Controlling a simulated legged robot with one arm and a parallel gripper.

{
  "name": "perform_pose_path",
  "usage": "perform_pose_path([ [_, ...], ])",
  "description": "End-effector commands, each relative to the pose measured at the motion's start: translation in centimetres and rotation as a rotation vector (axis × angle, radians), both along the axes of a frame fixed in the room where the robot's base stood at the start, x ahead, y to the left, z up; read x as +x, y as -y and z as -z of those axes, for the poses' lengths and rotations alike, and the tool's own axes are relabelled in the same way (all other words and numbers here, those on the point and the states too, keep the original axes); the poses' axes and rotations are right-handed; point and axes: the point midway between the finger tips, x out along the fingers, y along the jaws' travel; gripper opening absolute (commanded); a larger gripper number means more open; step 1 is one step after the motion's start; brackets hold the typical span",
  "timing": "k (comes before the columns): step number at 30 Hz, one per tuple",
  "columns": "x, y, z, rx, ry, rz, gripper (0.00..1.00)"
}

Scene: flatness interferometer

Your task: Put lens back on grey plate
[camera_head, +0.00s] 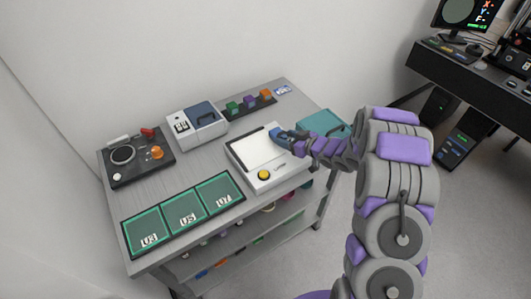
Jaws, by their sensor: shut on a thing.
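My gripper (276,134) reaches in from the right, low over the back right corner of a white boxy device. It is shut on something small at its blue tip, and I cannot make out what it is. No lens can be told apart in this view. The white device has a pale flat top plate (254,150) and a yellow button (264,175) at its front. I cannot tell whether this top is the grey plate. My gripper hides part of the device's right edge.
The grey table (160,190) also bears a black device (135,160) with a ring and knobs, green panels (184,208), a blue-white box (197,124), a rack of coloured blocks (250,103) and a teal case (318,122). A dark desk (455,62) stands at the right.

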Motion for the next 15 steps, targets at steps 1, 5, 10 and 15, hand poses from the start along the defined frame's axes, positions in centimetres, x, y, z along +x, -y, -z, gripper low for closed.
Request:
perform_pose_path([
  [1, -0.5, -1.9, 0.3, -0.001, -0.002, -0.005, 0.21],
  [5, -1.7, -5.7, 0.6, -0.013, -0.002, -0.007, 0.21],
  [10, -2.5, -8.6, 0.8, -0.021, 0.0, -0.005, 0.21],
  [15, -2.6, -8.0, 1.1, -0.012, 0.0, -0.001, 0.21],
])
